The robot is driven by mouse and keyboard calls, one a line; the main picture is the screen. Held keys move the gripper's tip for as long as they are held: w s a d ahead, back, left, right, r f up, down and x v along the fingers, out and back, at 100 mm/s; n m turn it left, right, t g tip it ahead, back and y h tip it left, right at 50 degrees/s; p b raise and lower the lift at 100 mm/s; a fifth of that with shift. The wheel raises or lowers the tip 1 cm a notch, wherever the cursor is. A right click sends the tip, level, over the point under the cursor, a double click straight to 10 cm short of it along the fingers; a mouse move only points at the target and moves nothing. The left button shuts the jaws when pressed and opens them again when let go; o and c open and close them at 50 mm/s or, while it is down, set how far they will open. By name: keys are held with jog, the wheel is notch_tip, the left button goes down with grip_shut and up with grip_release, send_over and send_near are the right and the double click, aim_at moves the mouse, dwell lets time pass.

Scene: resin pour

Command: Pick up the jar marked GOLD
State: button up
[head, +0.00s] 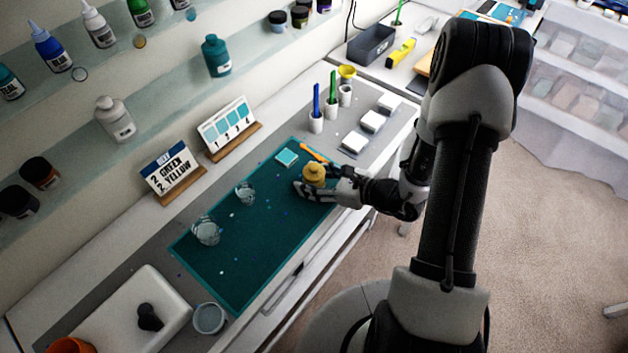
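A small gold-yellow jar or bottle (313,174) with a narrower top stands at the far right part of the teal mat (235,287). No GOLD lettering can be read on it at this size. My gripper (318,180) reaches in from the right, low over the mat. One finger lies on the near side of the gold jar and the other shows at its far right. The jar appears to be between the fingers, but I cannot see whether they touch it. The jar's lower part is partly hidden by the near finger.
Clear cups (207,231) stand on the mat's left half. An orange stick (314,153) and a teal tile (287,157) lie behind the gripper. A white tray (130,312) stands front left.

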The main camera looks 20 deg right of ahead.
jog(key=c, duration=0.8)
jog(key=shift+o, duration=0.2)
jog(key=shift+r, duration=0.1)
